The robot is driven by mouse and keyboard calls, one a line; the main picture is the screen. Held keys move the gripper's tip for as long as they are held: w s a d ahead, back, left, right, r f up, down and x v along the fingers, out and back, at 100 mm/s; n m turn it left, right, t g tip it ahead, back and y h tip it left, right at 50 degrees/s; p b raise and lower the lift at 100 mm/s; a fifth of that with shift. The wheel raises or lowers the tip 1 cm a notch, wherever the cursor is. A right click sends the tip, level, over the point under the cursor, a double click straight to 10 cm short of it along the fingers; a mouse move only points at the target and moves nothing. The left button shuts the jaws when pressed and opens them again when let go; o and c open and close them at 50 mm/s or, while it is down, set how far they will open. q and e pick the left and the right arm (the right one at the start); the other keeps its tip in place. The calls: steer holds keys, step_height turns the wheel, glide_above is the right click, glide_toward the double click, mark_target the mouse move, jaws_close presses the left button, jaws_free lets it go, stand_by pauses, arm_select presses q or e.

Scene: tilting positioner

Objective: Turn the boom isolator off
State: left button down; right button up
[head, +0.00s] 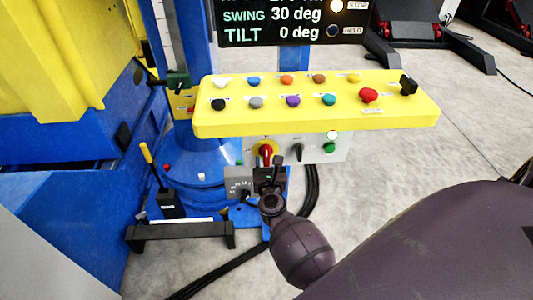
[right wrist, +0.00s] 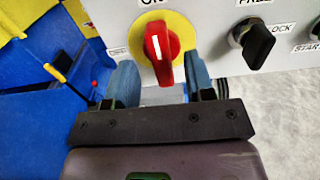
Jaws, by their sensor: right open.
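The boom isolator appears to be the red rotary knob on a yellow disc (right wrist: 160,48), on a light grey panel. Its white mark points up, toward a cut-off label that looks like "ON". A label at its left, partly covered, may read "OFF". In the head view the red knob (head: 265,150) is below the yellow button console. My right gripper (right wrist: 162,82) is open. Its two blue fingers stand left and right of the knob's lower part, with no clear grip on it. In the head view the right gripper (head: 268,172) is just below the knob. My left gripper is not in view.
A black selector knob (right wrist: 252,42) sits right of the isolator on the same panel. The yellow console (head: 320,119) with several coloured buttons overhangs above. A display (head: 285,25) reads swing 30 deg, tilt 0 deg. A yellow-handled lever (head: 147,153) stands at left.

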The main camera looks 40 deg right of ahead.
mark_target(267, 156)
steer(key=shift+x, duration=2.15)
jaws_close()
